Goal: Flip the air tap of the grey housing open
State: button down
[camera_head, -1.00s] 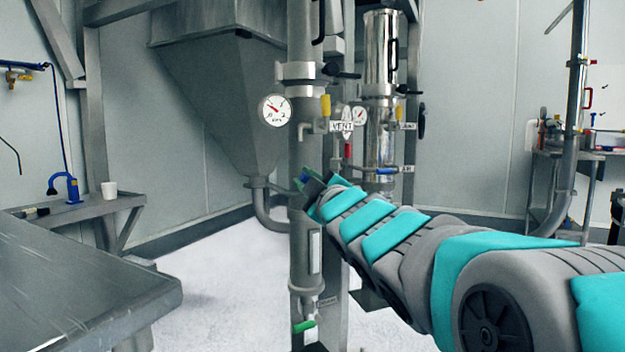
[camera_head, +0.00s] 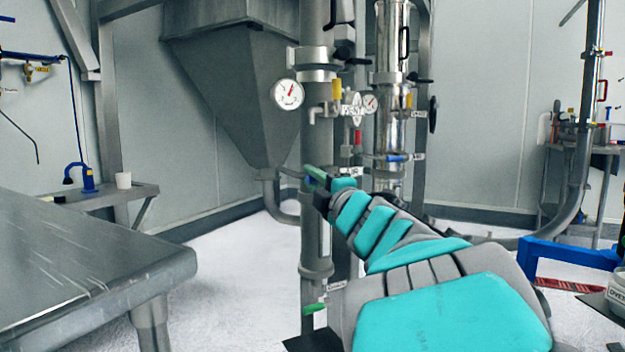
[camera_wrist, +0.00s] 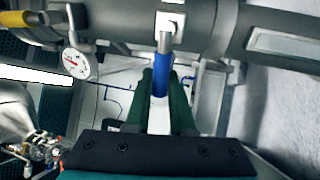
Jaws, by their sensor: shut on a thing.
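The grey housing (camera_head: 316,258) is an upright pipe in the middle of the head view. It runs across the top of the wrist view (camera_wrist: 212,24). In the wrist view the air tap's blue lever (camera_wrist: 163,74) sticks out from the housing on a metal stem, crosswise to the pipe. My gripper (camera_wrist: 161,88) has its green fingers closed around the lever, one on each side. In the head view my gripper (camera_head: 317,176) is at the housing's mid-height, and the tap is hidden there by the fingers and arm.
A round gauge (camera_head: 287,94), a yellow-handled vent tap (camera_head: 337,89) and a green-handled tap (camera_head: 314,308) are on the housing. A shiny steel housing (camera_head: 388,120) with a blue tap (camera_head: 396,158) stands to its right. A metal table (camera_head: 80,265) is at left.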

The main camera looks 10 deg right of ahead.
jog(key=shift+f, duration=0.1)
dwell(0.3)
jog(key=c, duration=0.8)
grip_release()
jog(key=shift+o, duration=0.2)
